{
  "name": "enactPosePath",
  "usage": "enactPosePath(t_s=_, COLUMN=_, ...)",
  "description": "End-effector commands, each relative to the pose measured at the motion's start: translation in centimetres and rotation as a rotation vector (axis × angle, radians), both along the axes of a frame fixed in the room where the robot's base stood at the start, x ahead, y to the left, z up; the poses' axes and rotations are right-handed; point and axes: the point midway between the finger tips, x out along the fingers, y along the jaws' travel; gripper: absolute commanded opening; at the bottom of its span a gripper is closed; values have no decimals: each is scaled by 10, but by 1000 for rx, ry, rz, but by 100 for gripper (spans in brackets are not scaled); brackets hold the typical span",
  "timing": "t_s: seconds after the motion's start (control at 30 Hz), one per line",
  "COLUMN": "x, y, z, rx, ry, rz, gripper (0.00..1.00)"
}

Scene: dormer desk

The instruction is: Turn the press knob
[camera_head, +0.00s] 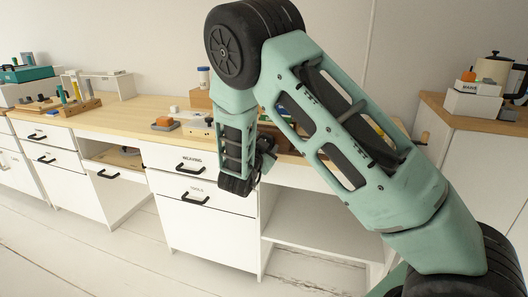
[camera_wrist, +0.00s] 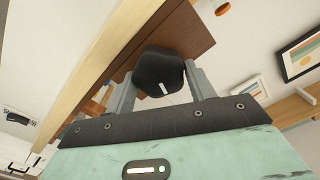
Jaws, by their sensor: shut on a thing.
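The press knob (camera_wrist: 158,72) is a dark, faceted knob with a white mark on its face, in the wrist view. It sits against a brown wooden body (camera_wrist: 197,38). My gripper (camera_wrist: 160,70) has one grey finger on each side of the knob and is shut on it. The white mark points down and slightly right in the wrist view. In the head view my forearm and wrist hang at the desk's front edge, and the knob and the fingertips are hidden there.
White drawers with black handles (camera_head: 190,168) stand below. A side counter (camera_head: 470,115) with a kettle (camera_head: 493,68) stands at right.

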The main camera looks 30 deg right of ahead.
Motion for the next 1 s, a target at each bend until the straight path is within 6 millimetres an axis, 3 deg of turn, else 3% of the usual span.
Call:
enactPosePath(t_s=0.4, x=-2, y=-1, z=-5, rx=174, ry=-222, rz=-2, gripper=31)
enactPosePath(t_s=1.0, x=-3, y=0, z=-3, rx=231, ry=-288, rz=-2, gripper=31)
